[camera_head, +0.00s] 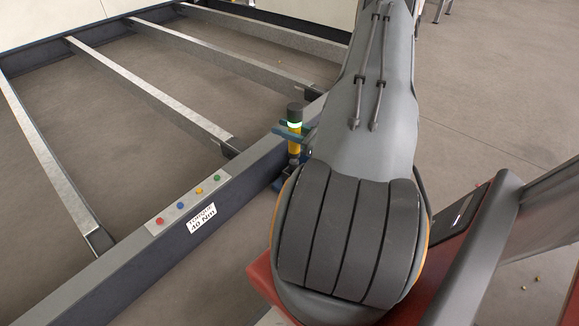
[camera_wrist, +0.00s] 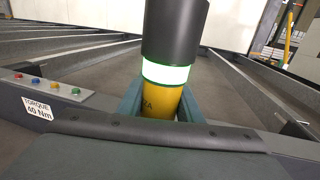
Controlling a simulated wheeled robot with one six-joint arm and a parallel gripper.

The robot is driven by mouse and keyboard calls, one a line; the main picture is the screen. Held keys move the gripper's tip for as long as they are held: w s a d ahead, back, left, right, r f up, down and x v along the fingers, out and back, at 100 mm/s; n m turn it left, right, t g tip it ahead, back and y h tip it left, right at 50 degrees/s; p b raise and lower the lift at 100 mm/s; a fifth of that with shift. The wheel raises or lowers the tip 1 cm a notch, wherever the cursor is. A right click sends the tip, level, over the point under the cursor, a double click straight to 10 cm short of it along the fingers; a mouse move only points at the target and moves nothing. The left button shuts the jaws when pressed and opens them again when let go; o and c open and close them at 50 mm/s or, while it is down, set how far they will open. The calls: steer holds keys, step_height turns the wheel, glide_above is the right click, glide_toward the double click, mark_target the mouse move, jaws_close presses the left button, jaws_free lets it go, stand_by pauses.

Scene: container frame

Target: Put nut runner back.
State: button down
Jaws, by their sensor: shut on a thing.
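The nut runner (camera_head: 295,130) is a yellow cylinder with a dark grey top and a bright white band edged in green. In the head view it stands roughly upright at the frame's dark rail, left of my arm. In the wrist view the nut runner (camera_wrist: 172,75) fills the middle and its lower end is hidden. Blue-teal parts show on both sides of it. My gripper (camera_head: 296,136) is mostly hidden behind my arm in the head view; it is shut on the nut runner. I cannot tell whether the tool touches a holder.
A dark frame rail (camera_head: 190,235) carries a panel of coloured buttons (camera_head: 188,205) and a "TORQUE 40 Nm" label (camera_head: 201,219). Grey cross members (camera_head: 150,95) span the frame to the left. Open floor (camera_head: 490,110) lies to the right.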

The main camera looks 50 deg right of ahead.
step_height(320, 180, down, 9)
steer(key=b, duration=0.4)
steer(key=shift+f, duration=0.15)
steer(key=c, duration=1.3)
jaws_free()
steer(key=shift+o, duration=0.2)
steer(key=p+v, duration=0.4)
steer(key=v, duration=0.8)
steer(key=shift+p, duration=0.3)
